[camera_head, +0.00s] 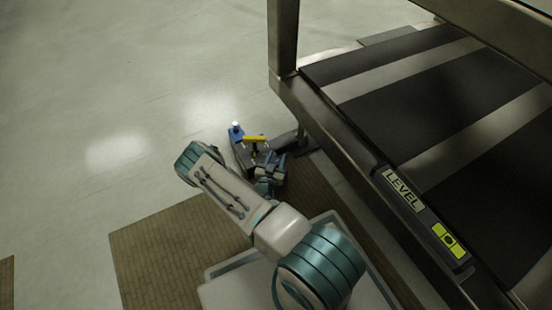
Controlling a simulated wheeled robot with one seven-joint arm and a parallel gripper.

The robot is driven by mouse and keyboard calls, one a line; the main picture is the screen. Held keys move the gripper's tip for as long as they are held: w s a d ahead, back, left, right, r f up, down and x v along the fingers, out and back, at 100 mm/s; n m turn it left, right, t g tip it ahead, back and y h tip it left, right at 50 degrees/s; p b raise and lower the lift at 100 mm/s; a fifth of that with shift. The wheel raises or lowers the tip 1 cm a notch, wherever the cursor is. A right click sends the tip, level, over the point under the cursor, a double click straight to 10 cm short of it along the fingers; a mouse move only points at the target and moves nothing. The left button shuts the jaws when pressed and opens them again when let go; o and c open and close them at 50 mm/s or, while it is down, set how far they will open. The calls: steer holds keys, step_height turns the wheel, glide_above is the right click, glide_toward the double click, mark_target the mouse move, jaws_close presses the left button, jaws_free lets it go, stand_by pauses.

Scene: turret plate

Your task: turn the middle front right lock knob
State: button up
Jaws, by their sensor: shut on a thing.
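A yellow bar-shaped piece (254,138), seemingly the lock knob, shows small at the foot of the large frame, beside a blue part with a pale top (236,130). My arm reaches down to this spot from the lower right. My gripper (262,160) is at the yellow piece, shut on what looks like this knob. The fingertips are small and partly hidden by my wrist, so the exact contact and the knob's angle cannot be made out.
A dark metal frame with a striped deck (420,90) fills the right side; its post (283,40) rises near the knob. A LEVEL label (402,190) sits on its edge. A brown slatted mat (170,250) lies below. Open grey floor (120,80) is at left.

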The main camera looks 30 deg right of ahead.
steer(key=shift+n+t+y, duration=0.3)
steer(key=shift+n, duration=0.1)
steer(key=n+t+y+p, duration=0.1)
steer(key=y, duration=0.1)
steer(key=n+t+y+p, duration=0.1)
steer(key=y, duration=0.1)
steer(key=n+t+y+p, duration=0.1)
steer(key=n+y, duration=0.1)
steer(key=shift+w+a+r, duration=0.1)
steer(key=shift+a, duration=0.2)
steer(key=shift+w+a+n+t+y+p, duration=0.1)
steer(key=shift+n+t+y+p, duration=0.2)
steer(key=shift+n+y, duration=0.6)
steer(key=shift+s+a+n+t+y+p, duration=0.15)
steer(key=shift+n+y+p, duration=0.3)
steer(key=shift+y, duration=0.7)
steer(key=shift+w+a+n+t+y+p, duration=0.15)
steer(key=shift+n+y+p, duration=0.15)
steer(key=shift+n+y, duration=0.6)
steer(key=shift+y, duration=0.35)
steer(key=o, duration=1)
